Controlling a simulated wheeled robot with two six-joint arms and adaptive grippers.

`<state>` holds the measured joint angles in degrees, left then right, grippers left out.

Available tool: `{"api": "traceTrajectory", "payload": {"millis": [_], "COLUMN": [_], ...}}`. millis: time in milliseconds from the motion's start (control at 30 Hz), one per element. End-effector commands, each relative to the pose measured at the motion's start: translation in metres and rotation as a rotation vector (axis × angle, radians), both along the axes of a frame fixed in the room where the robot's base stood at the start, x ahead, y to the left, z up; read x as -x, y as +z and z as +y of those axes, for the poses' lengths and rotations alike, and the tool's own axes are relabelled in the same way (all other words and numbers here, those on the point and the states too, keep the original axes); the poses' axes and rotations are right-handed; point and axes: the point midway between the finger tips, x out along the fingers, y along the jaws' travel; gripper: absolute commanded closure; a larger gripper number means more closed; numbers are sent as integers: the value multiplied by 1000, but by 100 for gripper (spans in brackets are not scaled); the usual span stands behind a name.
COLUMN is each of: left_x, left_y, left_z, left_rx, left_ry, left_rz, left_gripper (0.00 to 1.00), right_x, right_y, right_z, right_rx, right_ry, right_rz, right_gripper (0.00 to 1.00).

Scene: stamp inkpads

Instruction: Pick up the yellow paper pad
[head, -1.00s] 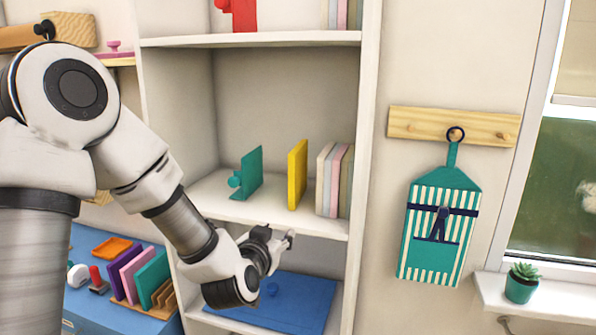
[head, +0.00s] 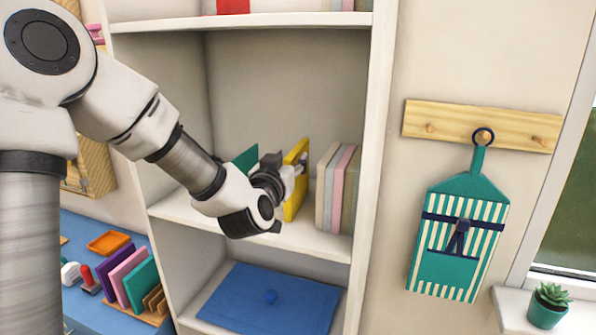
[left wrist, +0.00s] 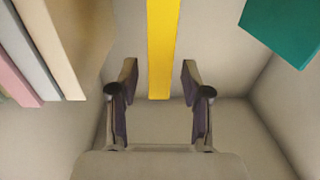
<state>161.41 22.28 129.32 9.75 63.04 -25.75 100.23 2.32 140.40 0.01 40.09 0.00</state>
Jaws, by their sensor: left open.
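The yellow paper pad (head: 293,203) stands upright on the middle shelf, partly hidden behind my left gripper (head: 290,176) in the head view. In the left wrist view the pad (left wrist: 162,45) shows edge-on as a yellow strip. It runs down from the top of the picture between the two fingers of my left gripper (left wrist: 158,85). The fingers are open with a gap on each side of the pad, and no contact shows. My right gripper is in neither view.
A teal board (head: 245,160) stands left of the pad, partly hidden by my gripper. Several upright books (head: 330,188) stand to its right. The shelf's right wall (head: 372,120) is close to the books. A blue panel (head: 270,300) lies on the shelf below.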

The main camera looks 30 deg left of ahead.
Motion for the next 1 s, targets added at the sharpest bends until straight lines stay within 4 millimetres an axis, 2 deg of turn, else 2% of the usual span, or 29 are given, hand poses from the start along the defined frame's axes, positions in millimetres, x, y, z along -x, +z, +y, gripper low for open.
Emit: {"api": "traceTrajectory", "payload": {"millis": [33, 67, 200, 433, 567, 900, 1000], "left_x": [-10, -16, -35, -37, -37, -37, -37], "left_y": [8, 9, 5, 2, 2, 2, 7], "left_z": [2, 2, 8, 9, 9, 9, 9], "left_rx": [-2, -2, -1, 0, 0, 1, 0], "left_ry": [1, 0, 1, 0, 0, 0, 0], "left_rz": [3, 4, 1, 0, 0, 2, 0], "left_gripper": [52, 52, 52, 52, 98, 100, 100], "right_x": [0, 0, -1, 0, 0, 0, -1], "right_y": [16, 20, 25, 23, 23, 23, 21], "right_z": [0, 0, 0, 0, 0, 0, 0], "right_rx": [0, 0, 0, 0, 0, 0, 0], "right_ry": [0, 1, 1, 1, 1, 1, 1], "right_rz": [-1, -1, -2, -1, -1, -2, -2], "right_gripper": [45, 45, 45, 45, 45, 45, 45]}}
